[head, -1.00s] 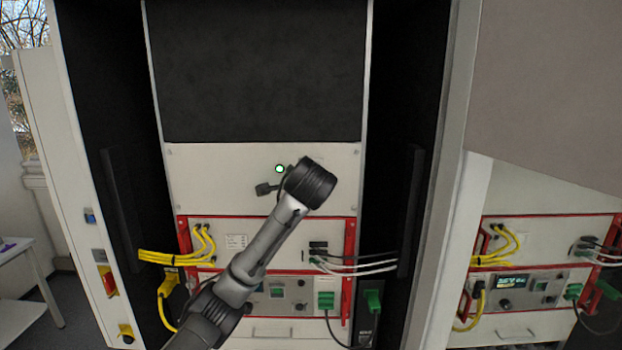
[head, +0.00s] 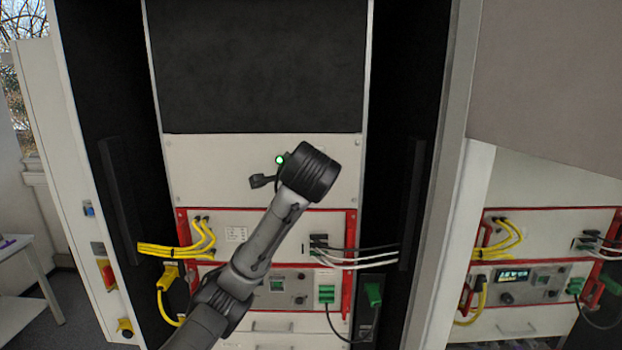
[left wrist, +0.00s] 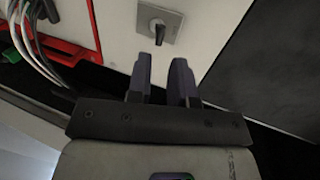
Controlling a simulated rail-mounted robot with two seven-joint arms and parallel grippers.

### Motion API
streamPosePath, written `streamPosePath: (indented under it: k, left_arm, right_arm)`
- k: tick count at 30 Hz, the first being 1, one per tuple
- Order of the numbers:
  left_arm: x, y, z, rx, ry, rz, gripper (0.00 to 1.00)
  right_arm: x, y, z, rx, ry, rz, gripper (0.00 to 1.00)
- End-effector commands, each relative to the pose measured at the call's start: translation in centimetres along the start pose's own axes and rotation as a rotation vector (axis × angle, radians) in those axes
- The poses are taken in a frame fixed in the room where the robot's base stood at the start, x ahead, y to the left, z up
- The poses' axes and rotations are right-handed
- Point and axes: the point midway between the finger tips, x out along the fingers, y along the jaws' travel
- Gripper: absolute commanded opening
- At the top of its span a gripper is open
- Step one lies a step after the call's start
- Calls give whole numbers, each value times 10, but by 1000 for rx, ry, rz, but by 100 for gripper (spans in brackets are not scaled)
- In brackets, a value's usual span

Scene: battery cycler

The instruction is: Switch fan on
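The switch (left wrist: 158,22) is a black rotary knob on a grey square plate, on a pale panel in the left wrist view. My left gripper (left wrist: 162,60) has its two dark fingers apart, with nothing between them. The knob is just past the fingertips and apart from them in the picture. A small round green light (head: 279,160) shows on that panel beside my wrist. My right gripper is not in view.
Below the panel are red-framed units (head: 350,235) with yellow cables (head: 170,250), black and white cables (head: 365,258) and green connectors (head: 326,293). Dark cabinet side walls flank the panel. A similar cabinet (head: 550,225) stands at the right.

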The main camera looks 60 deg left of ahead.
Motion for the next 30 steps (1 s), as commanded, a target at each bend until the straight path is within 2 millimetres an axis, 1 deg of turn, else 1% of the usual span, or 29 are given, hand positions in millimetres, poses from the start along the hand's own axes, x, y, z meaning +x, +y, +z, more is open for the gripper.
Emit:
streamPosePath:
  k: [1,5,9,24,30]
  left_arm:
    - [-9,-2,-3,-2,10,-4,20]
    - [-22,-3,-5,0,14,-7,20]
    - [-32,0,-2,-4,7,5,20]
    - [-74,0,-1,-2,4,-2,20]
    - [-82,0,0,-1,2,1,20]
  right_arm:
    - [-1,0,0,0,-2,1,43]
    - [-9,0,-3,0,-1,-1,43]
    - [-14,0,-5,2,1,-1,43]
    - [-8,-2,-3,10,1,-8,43]
    - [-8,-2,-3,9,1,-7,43]
